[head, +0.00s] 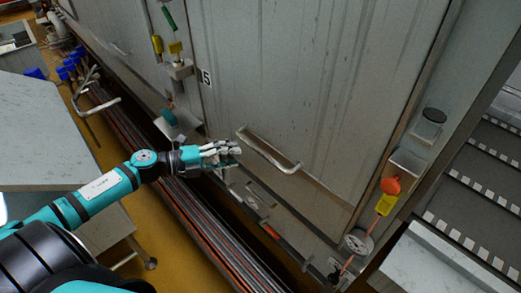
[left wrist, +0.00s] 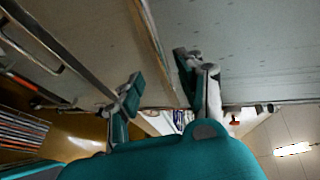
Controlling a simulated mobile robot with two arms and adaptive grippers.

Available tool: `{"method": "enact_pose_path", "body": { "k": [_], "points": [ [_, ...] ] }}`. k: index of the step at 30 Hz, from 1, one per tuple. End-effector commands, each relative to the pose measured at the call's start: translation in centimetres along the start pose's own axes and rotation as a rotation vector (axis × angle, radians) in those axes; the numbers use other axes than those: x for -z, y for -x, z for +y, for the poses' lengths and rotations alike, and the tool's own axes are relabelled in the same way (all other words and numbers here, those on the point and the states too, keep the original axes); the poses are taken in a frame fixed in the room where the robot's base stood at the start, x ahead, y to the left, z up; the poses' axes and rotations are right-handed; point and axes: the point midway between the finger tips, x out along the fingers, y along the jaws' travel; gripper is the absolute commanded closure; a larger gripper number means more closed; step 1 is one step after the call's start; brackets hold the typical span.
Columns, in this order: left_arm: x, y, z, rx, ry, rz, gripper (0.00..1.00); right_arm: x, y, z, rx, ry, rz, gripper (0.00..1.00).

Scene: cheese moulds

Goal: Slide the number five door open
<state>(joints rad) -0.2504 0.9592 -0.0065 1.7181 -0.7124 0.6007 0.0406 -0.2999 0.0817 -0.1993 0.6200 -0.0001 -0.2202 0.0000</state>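The number five door (head: 300,85) is a large grey metal panel with a black "5" on a white label (head: 206,77) near its left edge. A pale bar handle (head: 270,153) sits low on the door. My left gripper (head: 234,152) is just left of the handle, with a small gap in the head view. In the left wrist view its two fingers (left wrist: 168,92) are spread apart with nothing seen between them. Whether a metal bar at the upper left of that view is the handle, I cannot tell. My right gripper is not in view.
Dark pipes or cables (head: 187,215) run along the floor below the door. A grey table (head: 55,130) stands at the left. A red and yellow tag (head: 387,198) hangs on the frame right of the door. Striped steps (head: 485,190) lie at the far right.

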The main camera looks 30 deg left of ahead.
Motion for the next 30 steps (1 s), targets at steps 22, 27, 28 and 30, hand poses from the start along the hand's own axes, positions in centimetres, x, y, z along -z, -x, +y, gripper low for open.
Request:
{"method": "enact_pose_path", "body": {
  "k": [22, 27, 28, 30],
  "points": [
    [0.0, -9.2, 0.0, -0.001, 0.000, -0.001, 0.62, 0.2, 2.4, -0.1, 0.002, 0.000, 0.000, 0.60],
    [0.0, -9.2, 0.0, 0.000, 0.000, -0.001, 0.64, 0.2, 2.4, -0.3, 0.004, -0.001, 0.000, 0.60],
    [0.0, -9.1, 0.0, 0.000, 0.000, -0.001, 0.68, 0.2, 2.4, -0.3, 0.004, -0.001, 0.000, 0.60],
    [0.0, -9.1, 0.0, 0.000, 0.000, -0.001, 0.78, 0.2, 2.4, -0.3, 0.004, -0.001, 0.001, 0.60]
  ]
}}
